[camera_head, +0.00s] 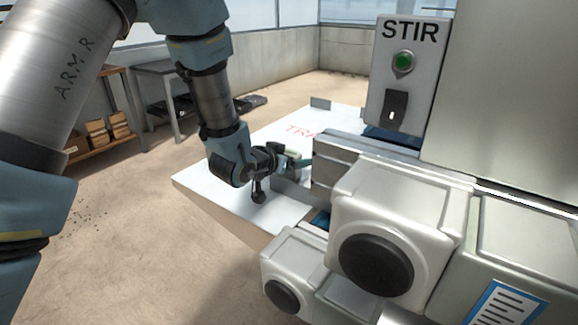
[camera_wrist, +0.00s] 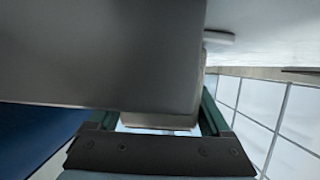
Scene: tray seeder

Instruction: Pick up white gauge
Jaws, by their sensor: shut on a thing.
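My gripper (camera_head: 297,161) reaches in from the left, low over the white table and close beside the grey metal block of the machine. In the wrist view its green fingers (camera_wrist: 160,118) are shut on a pale, whitish piece (camera_wrist: 160,121), which I take to be the white gauge. Only the near end of this piece shows. A large grey plate (camera_wrist: 100,55) hides most of it and most of the left finger. In the head view a small pale bit (camera_head: 292,154) shows at the fingers, too small to make out.
The grey metal block (camera_head: 335,160) stands right beside my gripper. The machine with the STIR panel (camera_head: 409,75) and white housings with dark knobs (camera_head: 376,265) fill the right side. The white table (camera_head: 215,190) is bare at its left end. A wooden shelf (camera_head: 105,138) stands far left.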

